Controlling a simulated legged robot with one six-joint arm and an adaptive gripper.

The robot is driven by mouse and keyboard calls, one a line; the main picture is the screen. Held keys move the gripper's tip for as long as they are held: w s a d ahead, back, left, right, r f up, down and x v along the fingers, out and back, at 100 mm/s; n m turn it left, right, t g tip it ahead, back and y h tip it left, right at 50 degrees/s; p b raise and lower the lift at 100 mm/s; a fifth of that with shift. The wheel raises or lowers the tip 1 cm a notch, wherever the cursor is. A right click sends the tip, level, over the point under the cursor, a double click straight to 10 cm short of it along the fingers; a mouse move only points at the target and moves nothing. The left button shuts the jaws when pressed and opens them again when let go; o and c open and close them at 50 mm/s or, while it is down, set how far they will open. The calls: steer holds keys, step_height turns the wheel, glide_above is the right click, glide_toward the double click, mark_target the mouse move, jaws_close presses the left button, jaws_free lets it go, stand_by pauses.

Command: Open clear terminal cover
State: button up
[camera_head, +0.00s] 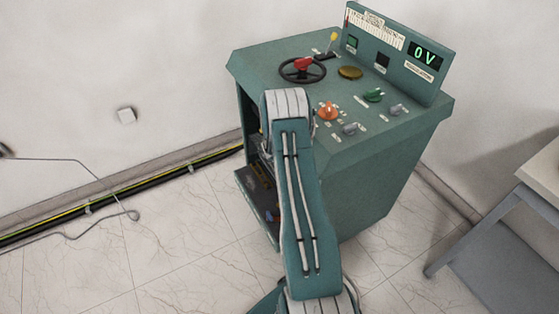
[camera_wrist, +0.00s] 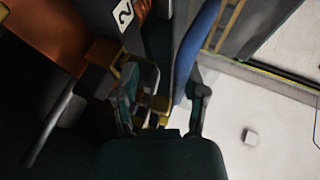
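The green control console (camera_head: 335,190) stands upright with a low front opening (camera_head: 262,195), partly hidden by my arm. In the wrist view my gripper (camera_wrist: 161,82) has its two fingers spread apart, inside or close to this dark opening. Between the fingers is a greyish, see-through-looking piece (camera_wrist: 149,75), which may be the clear terminal cover. Yellow-orange parts (camera_wrist: 157,104) show near it. I cannot tell whether the fingers touch the piece. A blue part (camera_wrist: 195,45) lies just beyond the right finger. In the head view my gripper is hidden behind my arm.
A cable run (camera_head: 110,198) follows the wall. A grey table (camera_head: 500,215) stands right. Floor left of the console is mostly clear.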

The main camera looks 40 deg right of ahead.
steer(key=shift+d+f, duration=0.1)
steer(key=shift+d, duration=0.1)
steer(key=shift+a, duration=0.1)
steer(key=shift+a, duration=0.45)
steer(key=v, duration=1.2)
steer(key=shift+f, duration=0.1)
